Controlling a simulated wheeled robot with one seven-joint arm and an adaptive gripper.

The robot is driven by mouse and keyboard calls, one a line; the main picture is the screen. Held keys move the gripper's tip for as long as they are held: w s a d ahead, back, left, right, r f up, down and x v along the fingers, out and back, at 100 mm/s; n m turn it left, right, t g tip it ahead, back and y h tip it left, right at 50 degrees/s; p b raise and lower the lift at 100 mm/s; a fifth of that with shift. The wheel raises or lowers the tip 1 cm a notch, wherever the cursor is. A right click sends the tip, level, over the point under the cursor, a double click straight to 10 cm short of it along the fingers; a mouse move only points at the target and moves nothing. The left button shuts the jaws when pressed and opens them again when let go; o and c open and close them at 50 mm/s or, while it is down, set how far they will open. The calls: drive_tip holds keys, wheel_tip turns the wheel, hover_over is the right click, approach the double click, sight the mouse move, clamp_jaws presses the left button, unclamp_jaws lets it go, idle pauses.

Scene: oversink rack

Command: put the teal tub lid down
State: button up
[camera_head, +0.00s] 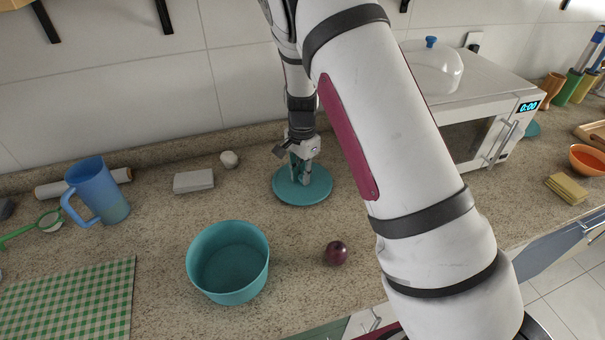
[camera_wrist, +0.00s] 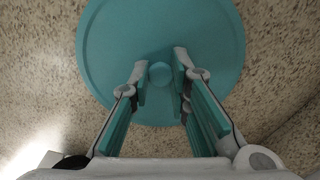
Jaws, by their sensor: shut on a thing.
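The teal tub lid (camera_head: 289,194) is a flat round disc low over the speckled counter, in front of the wall. I cannot tell whether it touches the counter. My gripper (camera_head: 304,160) points down over the lid's middle, shut on it. In the wrist view the lid (camera_wrist: 215,60) fills the upper middle, and its small round knob (camera_wrist: 161,74) sits between the fingertips of my gripper (camera_wrist: 161,85). The open teal tub (camera_head: 228,262) stands on the counter, in front and to the left of the lid.
A plum-coloured fruit (camera_head: 336,253) lies right of the tub. A grey box (camera_head: 193,181), a white round item (camera_head: 229,159) and a blue pitcher (camera_head: 98,191) stand to the left. A microwave (camera_head: 470,120) is to the right. A green checked cloth (camera_head: 70,302) lies front left.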

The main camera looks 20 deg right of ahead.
drive_tip(key=shift+f, duration=0.25)
drive_tip(key=o, duration=0.8)
wheel_tip(320, 180, up, 12)
drive_tip(key=b, duration=0.1)
drive_tip(key=s+r+n+t+y, duration=0.15)
drive_tip(key=s+r+n, duration=0.45)
drive_tip(key=s+r, duration=0.75)
drive_tip(key=shift+s+d+r+n+t+h, duration=0.2)
drive_tip(key=shift+s+r+n+t, duration=0.75)
drive_tip(key=shift+s, duration=1.85)
drive_tip(key=shift+s+a+r+n+t+h, duration=0.15)
drive_tip(key=shift+s+r+n+t+h, duration=0.2)
drive_tip(key=shift+s+n, duration=1.8)
drive_tip(key=shift+s+d+r+n+t+h, duration=0.15)
drive_tip(key=shift+s+r+n+t, duration=0.45)
drive_tip(key=shift+s, duration=2.8)
